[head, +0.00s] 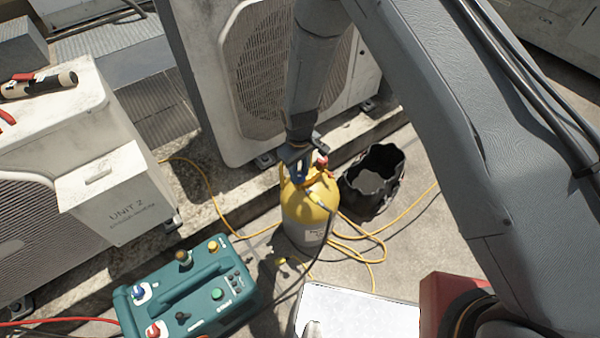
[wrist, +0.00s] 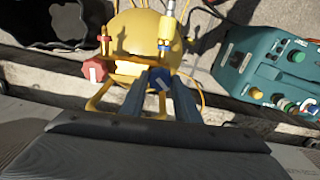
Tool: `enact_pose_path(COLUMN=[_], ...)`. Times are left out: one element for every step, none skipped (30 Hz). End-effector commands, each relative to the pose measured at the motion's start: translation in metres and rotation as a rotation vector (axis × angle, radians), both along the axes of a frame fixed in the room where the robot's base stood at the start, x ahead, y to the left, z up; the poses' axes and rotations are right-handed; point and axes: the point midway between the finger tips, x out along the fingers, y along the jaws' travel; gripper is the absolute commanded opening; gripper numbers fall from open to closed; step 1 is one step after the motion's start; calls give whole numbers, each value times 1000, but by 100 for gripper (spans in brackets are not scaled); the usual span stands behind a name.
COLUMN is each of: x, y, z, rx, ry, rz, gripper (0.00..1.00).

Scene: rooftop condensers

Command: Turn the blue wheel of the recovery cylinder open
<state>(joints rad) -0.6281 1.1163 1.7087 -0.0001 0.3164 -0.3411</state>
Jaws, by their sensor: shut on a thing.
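The recovery cylinder (head: 307,212) is yellow on top and grey below, and stands upright on the roof floor. Its yellow top also shows in the wrist view (wrist: 146,35). The blue wheel (wrist: 160,78) sits between the fingertips of my gripper (wrist: 160,88), which is shut on it. In the head view my gripper (head: 298,165) comes down from above onto the cylinder's top, and the blue wheel is mostly hidden there. A red wheel (wrist: 96,70) is beside it, to the left in the wrist view and clear of the fingers.
A teal recovery machine (head: 187,290) stands front left. A black bucket-like bag (head: 374,182) is close to the cylinder's right. Yellow hoses (head: 370,245) loop on the floor. Condenser units stand behind (head: 265,80) and left (head: 105,190). A white surface (head: 360,308) is in front.

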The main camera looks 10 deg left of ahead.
Motion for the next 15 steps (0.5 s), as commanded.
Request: enact_pose_path(x=[0, 0, 0, 0, 0, -1, -1, -1, -1, -1, -1, -1, -1, -1, -1], y=[0, 0, 0, 0, 0, 0, 0, 0, 0, 0, 0, 0, 0, 0, 0], z=[0, 0, 0, 0, 0, 0, 0, 0, 0, 0, 0, 0, 0, 0, 0], rx=[-1, -1, -1, 0, 0, 0, -1, -1, -1, -1, -1, 0, 0, 0, 0], ry=[1, 1, 1, 1, 1, 1, 2, 2, 2, 2, 2, 1, 1, 1, 1], rz=[42, 71, 108, 137, 166, 203, 232, 261, 298, 327, 356, 393, 422, 451, 488], gripper=[6, 6, 6, 6, 6, 6, 6, 6, 6, 6, 6, 6, 6, 6, 6])
